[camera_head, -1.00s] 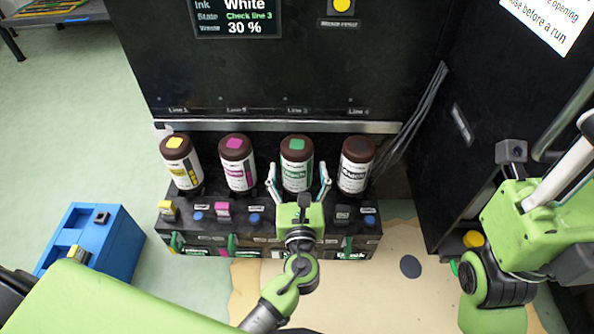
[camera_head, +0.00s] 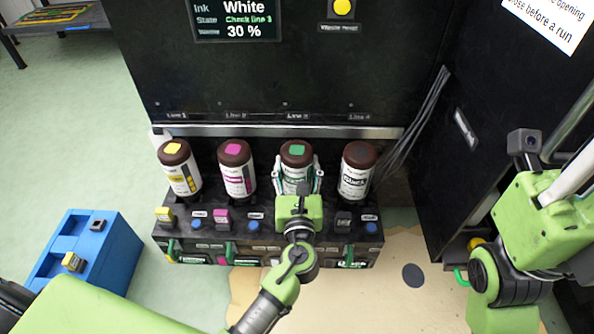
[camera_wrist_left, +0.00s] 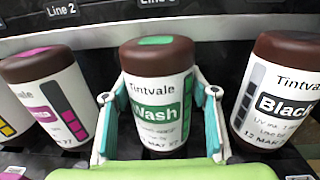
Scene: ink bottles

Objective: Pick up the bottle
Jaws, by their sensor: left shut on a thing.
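The Wash bottle (camera_head: 297,160), white with a brown cap and a green square on top, stands upright in the black rack under Line 3. My left gripper (camera_head: 298,182) has one finger on each side of it and is shut on it. In the left wrist view the fingers press against the sides of the Wash bottle (camera_wrist_left: 158,95), near its label. The bottle's lower part is hidden behind the gripper. My right arm shows at the right, but its fingers are not visible.
A yellow-marked bottle (camera_head: 180,170) and a magenta-marked bottle (camera_head: 237,168) stand left of it, and the Black bottle (camera_head: 356,172) right. The black rack (camera_head: 200,243) has small caps and green handles. A blue box (camera_head: 110,250) stands on the floor at left. A dark machine panel (camera_head: 270,75) rises behind.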

